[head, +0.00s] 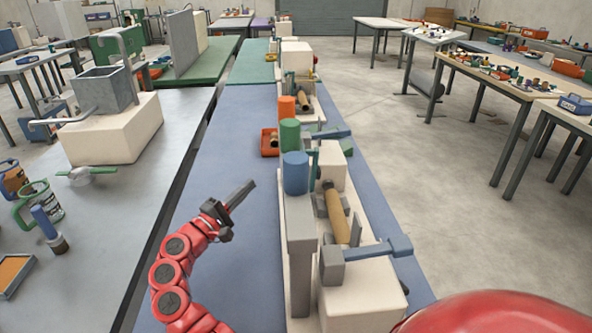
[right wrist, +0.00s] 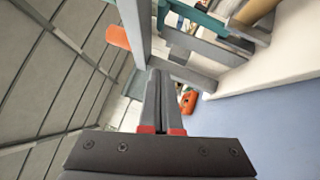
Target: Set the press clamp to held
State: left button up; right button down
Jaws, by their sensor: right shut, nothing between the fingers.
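The winder stands on the blue bench top (head: 235,130), a long row of cream blocks and grey parts with a tan roller (head: 336,214). A blue bar with a grey block (head: 372,250) lies across its near end, and a blue-teal bar (head: 328,133) lies farther back. I cannot tell which of these is the press clamp, or its setting. My left gripper is not in view.
A small orange tray (head: 270,142) sits on the bench. The bench left of the winder is mostly clear. A grey table (head: 130,210) stands at left.

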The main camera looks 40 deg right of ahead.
jog(key=shift+s+d+r+m+g, duration=0.1)
jog(key=shift+s+r+m+g, duration=0.25)
jog(key=shift+s+g, duration=0.1)
jog(key=d+r+p, duration=0.2)
jog(key=d+r, duration=0.1)
jog(key=d, duration=0.9)
jog(key=shift+w+d, duration=0.3)
jog(key=shift+d, duration=0.05)
jog(key=shift+r, duration=0.2)
